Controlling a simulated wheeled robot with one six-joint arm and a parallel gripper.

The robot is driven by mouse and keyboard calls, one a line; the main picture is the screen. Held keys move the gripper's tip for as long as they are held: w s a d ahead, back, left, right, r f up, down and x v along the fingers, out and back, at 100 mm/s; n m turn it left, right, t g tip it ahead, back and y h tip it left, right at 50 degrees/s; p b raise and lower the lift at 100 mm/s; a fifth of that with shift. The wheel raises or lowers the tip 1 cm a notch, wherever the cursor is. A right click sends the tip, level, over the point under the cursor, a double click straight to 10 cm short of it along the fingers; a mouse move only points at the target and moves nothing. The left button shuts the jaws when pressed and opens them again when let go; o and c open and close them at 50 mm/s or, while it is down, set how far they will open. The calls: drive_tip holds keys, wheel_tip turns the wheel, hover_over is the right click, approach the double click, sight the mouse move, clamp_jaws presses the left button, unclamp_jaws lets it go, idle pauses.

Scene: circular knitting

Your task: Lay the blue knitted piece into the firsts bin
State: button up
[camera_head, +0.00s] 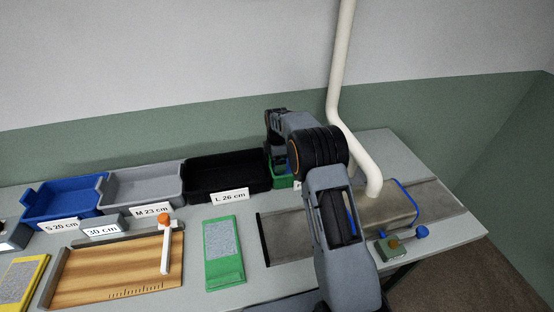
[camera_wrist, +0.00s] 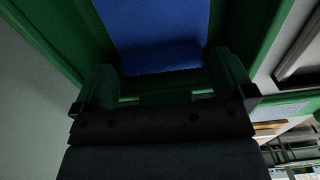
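The blue knitted piece (camera_wrist: 160,25) lies within the green bin (camera_wrist: 40,32) in the wrist view, with its near end between and just beyond my fingertips. My gripper (camera_wrist: 165,75) is low at the bin with its two fingers wide apart. No clear grip on the piece shows, though its side edges look close to both fingers. In the head view my arm hides most of the green bin (camera_head: 281,182), and the piece inside is not visible. No firsts label can be read on it.
To the left stand a black bin (camera_head: 262,190) marked L 26 cm, a grey bin (camera_head: 178,202) marked M and a blue bin (camera_head: 99,211) marked S. In front are a wooden measuring board (camera_head: 110,275) and a green pad (camera_head: 222,252). A white pipe (camera_head: 342,80) rises at the right.

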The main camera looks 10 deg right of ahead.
drive_tip(key=shift+r, duration=0.1)
drive_tip(key=s+r+m, duration=0.2)
drive_tip(key=r, duration=0.7)
drive_tip(key=s+r+m, duration=0.1)
drive_tip(key=s+r, duration=0.2)
drive_tip(key=r, duration=0.6)
drive_tip(key=s+r+m+t, duration=0.3)
drive_tip(key=s+m, duration=0.7)
drive_tip(key=s, duration=0.9)
drive_tip(key=s+f+m+t, duration=0.1)
drive_tip(key=s+f+m, duration=0.3)
drive_tip(key=s, duration=0.5)
drive_tip(key=shift+f+m+t+b, duration=0.3)
drive_tip(key=shift+f+m, duration=0.05)
drive_tip(key=shift+m, duration=0.15)
drive_tip(key=shift+w, duration=0.1)
